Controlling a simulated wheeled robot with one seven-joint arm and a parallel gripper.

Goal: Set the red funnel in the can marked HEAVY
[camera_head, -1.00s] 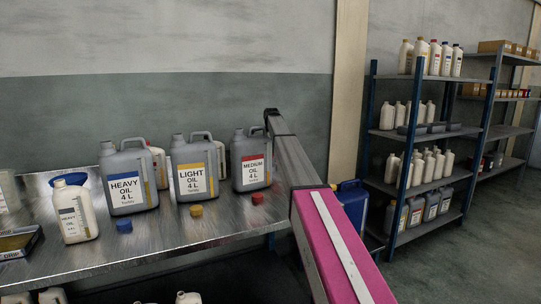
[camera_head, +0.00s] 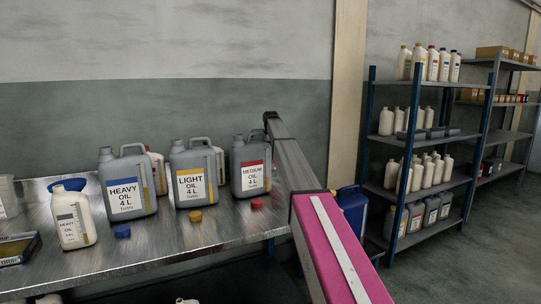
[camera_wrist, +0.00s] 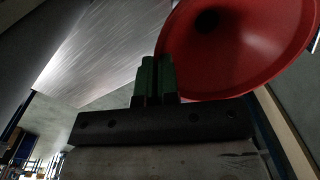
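The can marked HEAVY (camera_head: 127,186) is grey with a blue-topped label and stands upright on the metal bench in the head view. Its mouth looks uncapped, and a blue cap (camera_head: 122,232) lies in front of it. The red funnel (camera_wrist: 240,45) fills the upper right of the wrist view, its wide bowl and dark hole facing the camera. My gripper (camera_wrist: 155,75) has its green fingers close together at the funnel's near edge and appears shut on it. The funnel and my gripper are not visible in the head view.
The LIGHT can (camera_head: 193,178) and MEDIUM can (camera_head: 250,168) stand to the right, with a yellow cap (camera_head: 195,216) and red cap (camera_head: 257,204) in front. A small white bottle (camera_head: 72,218) stands left of the HEAVY can. Shelves (camera_head: 428,135) stand at right.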

